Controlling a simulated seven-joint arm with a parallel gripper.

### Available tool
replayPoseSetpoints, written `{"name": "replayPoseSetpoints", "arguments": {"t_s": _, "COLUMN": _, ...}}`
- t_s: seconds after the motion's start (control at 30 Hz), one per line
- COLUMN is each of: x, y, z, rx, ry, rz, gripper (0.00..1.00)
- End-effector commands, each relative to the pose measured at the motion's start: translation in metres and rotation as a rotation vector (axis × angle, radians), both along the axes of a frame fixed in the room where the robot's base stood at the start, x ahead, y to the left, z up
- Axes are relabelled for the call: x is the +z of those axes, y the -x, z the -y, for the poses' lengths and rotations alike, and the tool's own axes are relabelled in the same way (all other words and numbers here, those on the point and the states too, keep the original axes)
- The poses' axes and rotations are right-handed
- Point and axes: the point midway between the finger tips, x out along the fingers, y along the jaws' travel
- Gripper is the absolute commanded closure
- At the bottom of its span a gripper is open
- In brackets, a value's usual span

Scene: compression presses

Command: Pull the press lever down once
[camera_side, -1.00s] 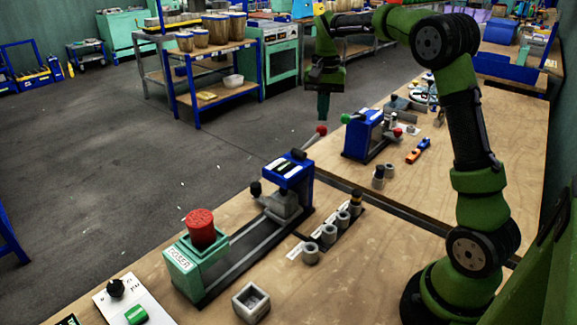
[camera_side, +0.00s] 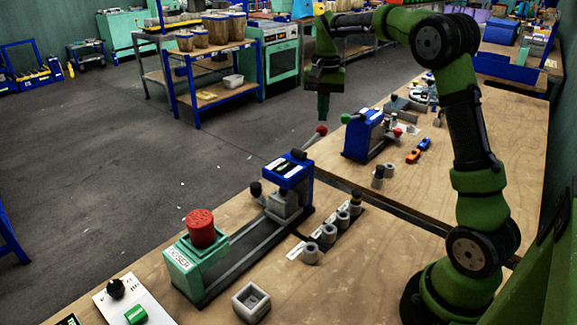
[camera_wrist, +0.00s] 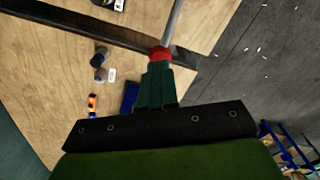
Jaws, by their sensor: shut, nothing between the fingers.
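The near press (camera_side: 290,170) is blue and dark and stands on the front bench in the middle of the side view. Its lever (camera_side: 309,143) slants up to the right and ends in a red knob (camera_side: 321,130). My gripper (camera_side: 323,118) points straight down, with its shut, empty fingers just above the red knob. In the wrist view my gripper (camera_wrist: 158,66) has its fingertips at the red knob (camera_wrist: 160,53), and the lever (camera_wrist: 173,22) runs on beyond it. I cannot tell whether the fingertips touch the knob.
A second blue press (camera_side: 362,136) with a green and a red knob stands on the bench behind. A green dosing unit (camera_side: 190,265) with a red cap (camera_side: 201,228) is at front left. Several grey cups (camera_side: 329,234) stand right of the near press. The floor on the left is mostly clear.

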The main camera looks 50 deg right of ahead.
Motion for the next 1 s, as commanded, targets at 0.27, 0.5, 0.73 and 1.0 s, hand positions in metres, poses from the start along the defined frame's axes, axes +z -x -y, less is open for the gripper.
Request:
{"name": "replayPoseSetpoints", "arguments": {"t_s": 0.27, "x": -0.006, "y": 0.000, "z": 0.000, "rx": 0.000, "ry": 0.000, "rz": -0.001, "gripper": 1.00}}
{"name": "replayPoseSetpoints", "arguments": {"t_s": 0.5, "x": -0.013, "y": 0.000, "z": 0.000, "rx": 0.000, "ry": -0.001, "rz": 0.000, "gripper": 1.00}}
{"name": "replayPoseSetpoints", "arguments": {"t_s": 0.73, "x": -0.020, "y": 0.000, "z": 0.000, "rx": 0.001, "ry": -0.001, "rz": -0.002, "gripper": 1.00}}
{"name": "replayPoseSetpoints", "arguments": {"t_s": 1.0, "x": -0.028, "y": 0.000, "z": -0.001, "rx": -0.001, "ry": -0.002, "rz": -0.001, "gripper": 1.00}}
